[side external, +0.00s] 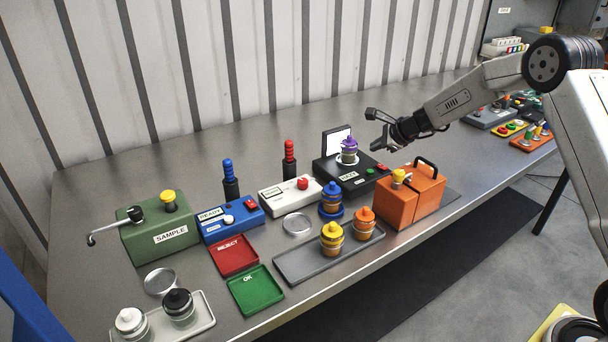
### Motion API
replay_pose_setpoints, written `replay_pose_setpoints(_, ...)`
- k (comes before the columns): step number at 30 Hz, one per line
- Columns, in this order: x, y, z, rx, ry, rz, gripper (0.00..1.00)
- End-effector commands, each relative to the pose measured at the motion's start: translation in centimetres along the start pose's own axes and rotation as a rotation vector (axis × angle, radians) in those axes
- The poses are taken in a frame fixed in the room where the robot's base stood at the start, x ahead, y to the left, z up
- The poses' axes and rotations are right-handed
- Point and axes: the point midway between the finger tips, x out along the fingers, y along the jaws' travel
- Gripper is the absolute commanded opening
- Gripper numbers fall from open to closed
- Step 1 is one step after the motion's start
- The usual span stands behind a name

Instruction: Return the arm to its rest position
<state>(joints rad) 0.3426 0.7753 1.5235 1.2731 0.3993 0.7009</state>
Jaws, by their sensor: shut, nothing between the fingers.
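My arm reaches in from the right in the side external view. My gripper (379,139) is shut and empty, held in the air above the back of the bench. It is up and to the right of a jar with a purple lid (349,146), and I see a gap between them in the picture. That jar stands on a black device (330,174) with a lit white panel at its back. The exact height of my gripper above the bench is hard to tell.
An orange box (421,201) with a black handle stands below my gripper. A grey tray (290,269) holds jars with yellow and orange lids. A green SAMPLE machine (150,240), red tray (233,263) and green tray (247,302) lie left. The corrugated wall (215,60) bounds the back.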

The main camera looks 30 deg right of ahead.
Motion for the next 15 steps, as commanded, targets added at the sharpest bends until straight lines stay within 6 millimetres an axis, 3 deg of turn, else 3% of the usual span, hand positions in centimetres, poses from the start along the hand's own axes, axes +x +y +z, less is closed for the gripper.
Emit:
replay_pose_setpoints(7, -1.0, 1.9, 1.2, -0.166, 0.013, 0.051, 0.00)
replay_pose_setpoints(15, -3.9, 7.4, 3.2, -0.610, 0.032, 0.190, 0.00)
